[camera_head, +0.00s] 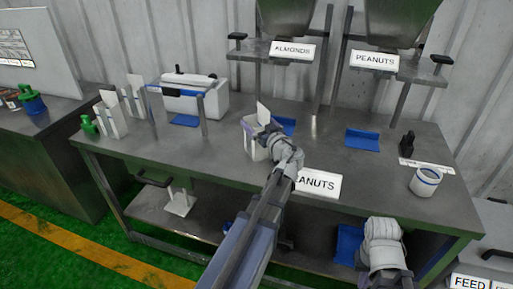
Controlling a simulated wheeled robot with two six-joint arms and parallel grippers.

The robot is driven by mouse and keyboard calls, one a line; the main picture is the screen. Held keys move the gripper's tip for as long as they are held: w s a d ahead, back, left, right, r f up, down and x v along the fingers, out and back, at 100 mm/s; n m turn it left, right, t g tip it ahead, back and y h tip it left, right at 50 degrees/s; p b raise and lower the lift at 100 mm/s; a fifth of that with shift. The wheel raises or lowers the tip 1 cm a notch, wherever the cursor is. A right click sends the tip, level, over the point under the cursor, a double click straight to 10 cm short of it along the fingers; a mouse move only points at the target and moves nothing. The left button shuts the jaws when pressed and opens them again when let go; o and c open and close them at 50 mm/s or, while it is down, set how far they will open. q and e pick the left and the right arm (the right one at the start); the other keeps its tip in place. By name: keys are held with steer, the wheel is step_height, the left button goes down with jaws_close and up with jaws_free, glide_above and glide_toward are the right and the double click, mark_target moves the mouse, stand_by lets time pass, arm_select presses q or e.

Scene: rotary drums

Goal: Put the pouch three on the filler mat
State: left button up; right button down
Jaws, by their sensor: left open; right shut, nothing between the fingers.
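A white pouch (249,141) stands upright on the steel table near its middle. My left gripper (267,136) is open at the right side of this pouch and covers part of it. I cannot tell whether the fingers touch it. Several more white pouches (113,116) stand at the left end of the table; I cannot read which is three. A blue mat (287,124) lies under the almonds hopper, partly behind my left gripper. Another blue mat (362,140) lies bare under the peanuts hopper. My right gripper (383,228) is shut and empty, in front of the table's front edge.
A white sealer-like box (205,101) stands at the back left with a blue mat (185,121) before it. A white cup (425,182) and a black stamp-like item (407,146) stand at the right. A peanuts sign (320,186) is at the front edge. The table between mats is clear.

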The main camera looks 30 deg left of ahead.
mark_target(252, 116)
arm_select(q)
steer(key=x, duration=0.4)
steer(key=shift+w+a+f, duration=0.15)
steer(key=shift+w, duration=0.2)
steer(key=shift+c, duration=0.2)
jaws_close()
